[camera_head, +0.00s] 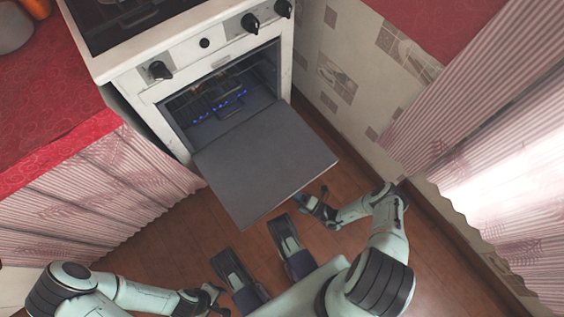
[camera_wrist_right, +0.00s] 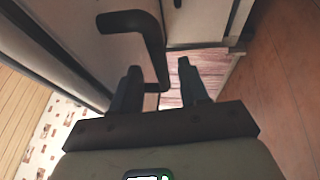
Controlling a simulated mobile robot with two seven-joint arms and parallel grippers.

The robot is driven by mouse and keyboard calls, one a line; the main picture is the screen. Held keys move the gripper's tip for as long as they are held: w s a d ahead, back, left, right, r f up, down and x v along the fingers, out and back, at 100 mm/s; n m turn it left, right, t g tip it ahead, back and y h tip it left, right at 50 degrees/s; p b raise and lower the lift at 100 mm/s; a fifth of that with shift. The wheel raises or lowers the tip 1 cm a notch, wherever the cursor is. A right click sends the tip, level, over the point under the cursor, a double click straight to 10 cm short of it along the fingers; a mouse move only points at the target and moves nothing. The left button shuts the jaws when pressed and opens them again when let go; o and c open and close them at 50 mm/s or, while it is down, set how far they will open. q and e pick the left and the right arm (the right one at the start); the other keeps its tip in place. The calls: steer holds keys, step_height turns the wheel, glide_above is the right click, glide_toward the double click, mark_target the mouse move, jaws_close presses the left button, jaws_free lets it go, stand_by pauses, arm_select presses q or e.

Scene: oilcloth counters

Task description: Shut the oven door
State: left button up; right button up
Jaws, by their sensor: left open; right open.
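The oven door (camera_head: 262,165) is lowered open from the white stove (camera_head: 130,80), its grey inner face turned up. The oven cavity (camera_head: 225,92) shows a rack and small blue flames. My right gripper (camera_head: 316,208) is open beside the door's outer right corner, apparently below its level. In the right wrist view, my right gripper (camera_wrist_right: 160,85) has its fingers apart. A dark bent handle (camera_wrist_right: 137,22) runs down between and beyond them; I cannot tell whether it touches. My left gripper (camera_head: 212,298) is open and empty, low in the head view, away from the door.
A red-covered counter (camera_head: 50,110) with a pleated curtain stands left of the stove. A patterned wall (camera_head: 345,75) and another curtained counter (camera_head: 450,100) close in the right side. Bare wooden floor (camera_head: 170,250) lies in front of the stove.

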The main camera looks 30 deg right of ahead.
steer(key=shift+x, duration=1.85)
arm_select(q)
steer(key=shift+s+f, duration=0.15)
steer(key=shift+s, duration=0.35)
arm_select(e)
steer(key=shift+s, duration=0.1)
